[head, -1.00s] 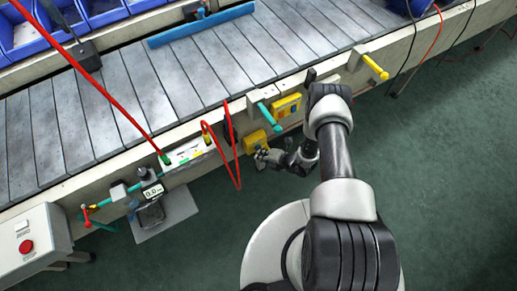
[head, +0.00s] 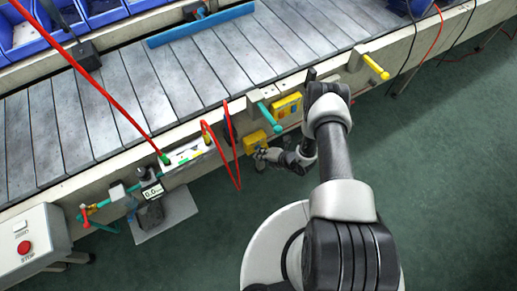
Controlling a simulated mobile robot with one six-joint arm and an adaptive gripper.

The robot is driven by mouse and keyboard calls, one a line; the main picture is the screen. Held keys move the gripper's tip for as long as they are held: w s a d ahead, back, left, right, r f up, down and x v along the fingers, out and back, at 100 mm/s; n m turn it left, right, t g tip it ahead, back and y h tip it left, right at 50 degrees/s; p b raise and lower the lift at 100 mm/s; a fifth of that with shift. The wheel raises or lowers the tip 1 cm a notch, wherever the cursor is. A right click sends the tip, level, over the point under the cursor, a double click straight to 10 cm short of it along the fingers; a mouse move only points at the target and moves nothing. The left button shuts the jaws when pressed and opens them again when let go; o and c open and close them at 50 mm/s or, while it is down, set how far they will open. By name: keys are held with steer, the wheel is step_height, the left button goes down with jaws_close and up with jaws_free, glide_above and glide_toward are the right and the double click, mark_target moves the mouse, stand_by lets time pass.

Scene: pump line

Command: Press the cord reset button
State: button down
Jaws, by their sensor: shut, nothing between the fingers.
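I cannot tell from this view which part is the cord reset button. My gripper (head: 261,157) is shut and empty, just below and in front of the lower yellow box. I cannot tell whether it touches the box. My arm reaches in from the lower right and hides part of the frame behind it.
The slatted conveyor (head: 190,75) runs behind the boxes. A teal handle (head: 267,113) and a yellow handle (head: 376,67) stick out from its frame. A red cable (head: 232,165) hangs left of my gripper. A grey STOP box (head: 32,243) stands lower left. Green floor is clear at right.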

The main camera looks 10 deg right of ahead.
stand_by(0.4)
steer(key=shift+s+d, duration=0.25)
steer(key=shift+s, duration=0.55)
steer(key=s, duration=0.1)
steer(key=s+d+p, duration=0.1)
steer(key=s, duration=0.2)
steer(key=shift+s+d, duration=0.3)
steer(key=shift+s, duration=0.1)
stand_by(0.5)
